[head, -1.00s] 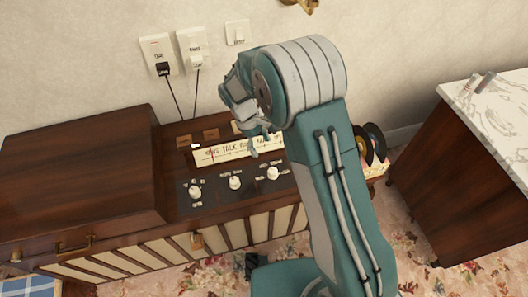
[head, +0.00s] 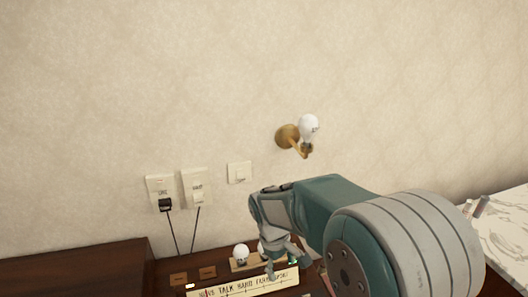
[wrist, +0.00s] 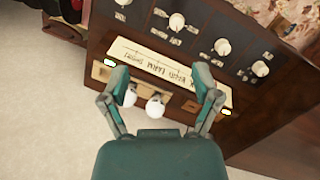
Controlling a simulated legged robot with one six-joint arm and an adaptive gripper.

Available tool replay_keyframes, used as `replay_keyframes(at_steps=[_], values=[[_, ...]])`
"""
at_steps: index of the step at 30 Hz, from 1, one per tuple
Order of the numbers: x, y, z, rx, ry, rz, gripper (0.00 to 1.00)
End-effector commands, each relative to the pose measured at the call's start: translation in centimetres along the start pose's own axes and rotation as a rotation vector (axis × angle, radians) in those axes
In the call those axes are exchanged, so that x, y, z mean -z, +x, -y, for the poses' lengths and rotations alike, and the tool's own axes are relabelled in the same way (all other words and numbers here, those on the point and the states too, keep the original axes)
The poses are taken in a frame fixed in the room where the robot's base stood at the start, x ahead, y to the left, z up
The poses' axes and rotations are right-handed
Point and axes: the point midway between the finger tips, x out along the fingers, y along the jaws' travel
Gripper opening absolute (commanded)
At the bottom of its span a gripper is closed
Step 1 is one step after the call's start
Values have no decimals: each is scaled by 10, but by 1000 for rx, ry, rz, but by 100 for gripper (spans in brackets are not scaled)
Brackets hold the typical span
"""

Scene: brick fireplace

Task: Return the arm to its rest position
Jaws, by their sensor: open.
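My gripper (head: 280,264) hangs low in front of the wall at the end of my teal arm, over the back of the radio cabinet. In the wrist view my gripper (wrist: 161,76) has its two fingers spread wide with nothing held between them. Beyond the fingers lie the radio's cream dial strip (wrist: 160,65) and two white bulbs. One bulb (wrist: 130,97) is close to the left finger, and the other bulb (wrist: 155,107) is between the fingers in the picture. I cannot tell whether the fingers touch anything.
A brass wall lamp (head: 287,135) with a white bulb (head: 308,127) sticks out above my arm. Two plugged sockets (head: 194,187) and a switch plate (head: 240,172) are on the wall. A marble-topped cabinet (head: 505,235) stands at right. The upper wall is clear.

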Motion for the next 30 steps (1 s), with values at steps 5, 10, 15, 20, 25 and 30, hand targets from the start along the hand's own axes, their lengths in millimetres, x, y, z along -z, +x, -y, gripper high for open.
replay_keyframes(at_steps=[5, 10, 15, 20, 25, 30], values=[[-46, -43, -8, -8, 146, -107, 80], [-90, -72, -8, -14, 280, -205, 80], [-134, -94, -2, -20, 411, -306, 80], [-173, -106, 8, -26, 533, -399, 80], [-210, -111, 22, -32, 658, -499, 80], [-232, -110, 33, -36, 744, -571, 80]])
